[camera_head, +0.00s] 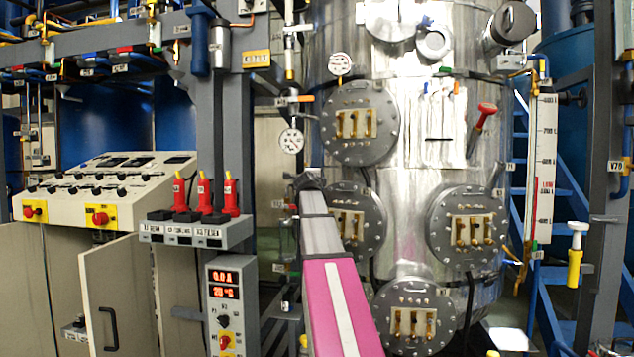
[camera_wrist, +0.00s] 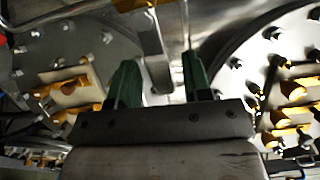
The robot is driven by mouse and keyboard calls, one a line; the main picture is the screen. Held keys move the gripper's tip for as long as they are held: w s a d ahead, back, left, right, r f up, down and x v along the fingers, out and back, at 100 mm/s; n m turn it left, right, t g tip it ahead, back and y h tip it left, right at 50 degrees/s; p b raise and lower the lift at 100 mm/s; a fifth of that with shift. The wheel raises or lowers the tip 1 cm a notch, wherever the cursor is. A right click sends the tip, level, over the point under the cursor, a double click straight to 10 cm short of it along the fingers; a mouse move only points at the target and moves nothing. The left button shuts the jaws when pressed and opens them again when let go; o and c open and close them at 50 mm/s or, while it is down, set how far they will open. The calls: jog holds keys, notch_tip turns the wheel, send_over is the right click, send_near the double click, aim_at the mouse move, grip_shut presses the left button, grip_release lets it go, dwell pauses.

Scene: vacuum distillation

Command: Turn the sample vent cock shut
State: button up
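My arm reaches up from the bottom of the head view, and its dark end (camera_head: 308,181) is in front of the steel vessel (camera_head: 415,165), at its left side. My gripper (camera_wrist: 160,78) shows in the wrist view with two dark green fingers set apart. A narrow upright metal strip (camera_wrist: 153,45) appears between or behind them; I cannot tell whether they touch it. I cannot tell which fitting is the sample vent cock. An orange-handled valve (camera_head: 303,98) sits above my arm's end. Small fittings (camera_head: 285,267) left of the arm are too small to read.
Round bolted flanges with brass terminals stand close on the left (camera_wrist: 70,70) and right (camera_wrist: 275,75) in the wrist view. A control console (camera_head: 105,190) and red-handled plugs (camera_head: 205,196) stand left. A red-handled lever (camera_head: 485,113) and blue stairs (camera_head: 560,210) are right.

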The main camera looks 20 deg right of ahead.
jog(key=v, duration=1)
jog(key=shift+s+a, duration=0.25)
jog(key=shift+s, duration=0.1)
